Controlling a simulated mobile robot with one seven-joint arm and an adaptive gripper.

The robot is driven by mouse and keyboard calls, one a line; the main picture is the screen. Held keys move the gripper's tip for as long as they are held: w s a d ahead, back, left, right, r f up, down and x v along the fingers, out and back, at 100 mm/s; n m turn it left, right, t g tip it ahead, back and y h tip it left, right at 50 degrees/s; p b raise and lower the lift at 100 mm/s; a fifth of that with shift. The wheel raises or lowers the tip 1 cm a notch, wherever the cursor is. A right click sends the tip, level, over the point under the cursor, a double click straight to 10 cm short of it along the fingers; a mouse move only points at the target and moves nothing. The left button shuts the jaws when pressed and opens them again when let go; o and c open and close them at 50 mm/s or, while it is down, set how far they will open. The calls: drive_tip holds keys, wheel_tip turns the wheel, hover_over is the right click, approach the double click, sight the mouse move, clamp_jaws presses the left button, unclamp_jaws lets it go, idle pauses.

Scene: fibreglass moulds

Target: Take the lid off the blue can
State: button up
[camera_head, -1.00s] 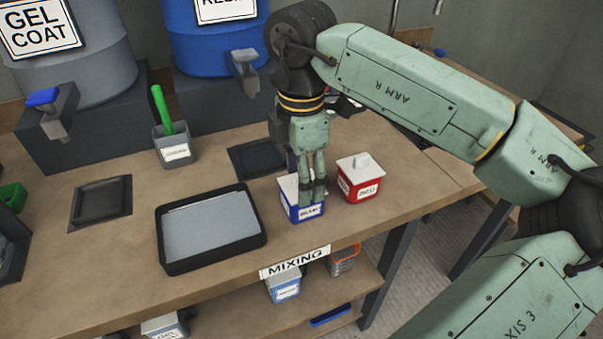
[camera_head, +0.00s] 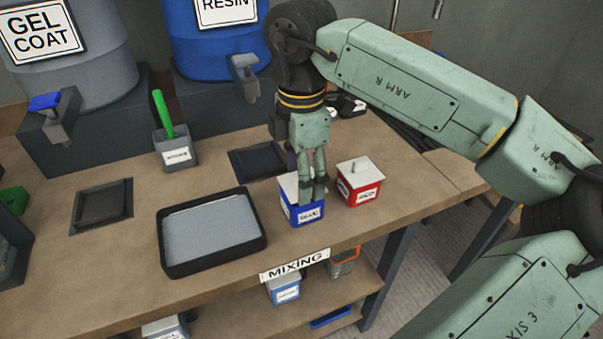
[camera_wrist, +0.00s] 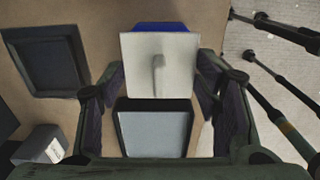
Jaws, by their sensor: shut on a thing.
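The blue can (camera_head: 303,216) stands on the bench, with a white label on its front. Its square off-white lid (camera_head: 286,183) is at its top; I cannot tell whether a gap lies between them. My gripper (camera_head: 313,194) points down over the can and is shut on the lid. In the wrist view the lid (camera_wrist: 135,72) with its upright handle lies between the fingers, and a strip of the blue can (camera_wrist: 160,27) shows past its edge. The fingertips' contact is partly hidden.
A lidded red can (camera_head: 358,190) stands close to the right of the blue can. A black tray (camera_head: 166,262) lies to the left, and a dark square recess (camera_head: 240,165) behind. A grey pot (camera_head: 178,153) with a green handle stands further back. Bare bench lies front right.

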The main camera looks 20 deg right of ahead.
drive_tip(key=shift+r+p, duration=0.7)
drive_tip(key=shift+r, duration=0.75)
drive_tip(key=shift+r, duration=0.4)
clamp_jaws()
